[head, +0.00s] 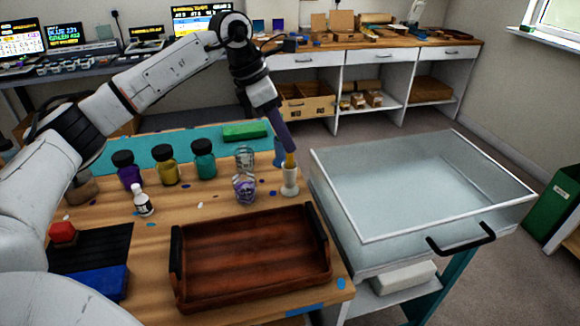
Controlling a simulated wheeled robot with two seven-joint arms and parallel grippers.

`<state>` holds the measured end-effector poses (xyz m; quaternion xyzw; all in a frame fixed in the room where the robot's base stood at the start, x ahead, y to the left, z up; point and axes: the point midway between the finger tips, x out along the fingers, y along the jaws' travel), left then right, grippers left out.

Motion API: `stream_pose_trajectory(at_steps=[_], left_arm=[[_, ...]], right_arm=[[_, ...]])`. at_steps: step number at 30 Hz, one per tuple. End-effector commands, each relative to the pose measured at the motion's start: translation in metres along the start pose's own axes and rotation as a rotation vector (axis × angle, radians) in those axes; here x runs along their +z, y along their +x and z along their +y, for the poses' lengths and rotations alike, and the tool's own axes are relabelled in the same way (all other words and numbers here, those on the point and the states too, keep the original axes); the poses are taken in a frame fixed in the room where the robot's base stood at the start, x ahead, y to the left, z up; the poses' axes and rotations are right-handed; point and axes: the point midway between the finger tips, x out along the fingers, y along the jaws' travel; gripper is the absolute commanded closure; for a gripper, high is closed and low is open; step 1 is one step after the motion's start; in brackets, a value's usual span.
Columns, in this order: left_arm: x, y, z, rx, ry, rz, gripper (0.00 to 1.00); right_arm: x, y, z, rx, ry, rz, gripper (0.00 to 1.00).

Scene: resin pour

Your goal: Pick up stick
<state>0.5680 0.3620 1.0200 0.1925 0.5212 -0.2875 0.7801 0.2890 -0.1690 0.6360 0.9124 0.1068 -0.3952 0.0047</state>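A thin yellowish stick (290,160) stands up out of a small white holder (290,182) on the wooden table. My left gripper (287,149) points down right at the stick's upper end, and its dark fingers hide the top. I cannot tell whether the fingers are closed on the stick or only around or in front of it. My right gripper is not in view.
Several dark-capped bottles (166,168) stand further left. A wooden tray (178,290) fills the table's front, and a clear-walled bin (440,225) stands to the right.

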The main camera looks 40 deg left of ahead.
Motion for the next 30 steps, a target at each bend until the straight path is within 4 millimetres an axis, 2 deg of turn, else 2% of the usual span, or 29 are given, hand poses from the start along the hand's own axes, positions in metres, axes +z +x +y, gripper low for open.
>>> stream_pose_trajectory(at_steps=[3,6,15,20,30], left_arm=[[-0.001,0.019,0.001,-0.002,-0.001,0.003,0.73],[0.000,0.030,0.001,-0.002,0.000,0.001,0.73],[-0.001,0.035,0.001,0.000,0.000,0.000,0.73],[-0.001,0.035,0.001,0.000,0.000,0.000,1.00],[0.000,0.034,0.001,0.000,0.000,-0.001,1.00]], right_arm=[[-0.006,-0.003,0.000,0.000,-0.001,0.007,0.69],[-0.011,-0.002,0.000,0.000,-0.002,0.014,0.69],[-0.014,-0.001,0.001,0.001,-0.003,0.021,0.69],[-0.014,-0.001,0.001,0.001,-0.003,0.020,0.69],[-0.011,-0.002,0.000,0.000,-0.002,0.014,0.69]])
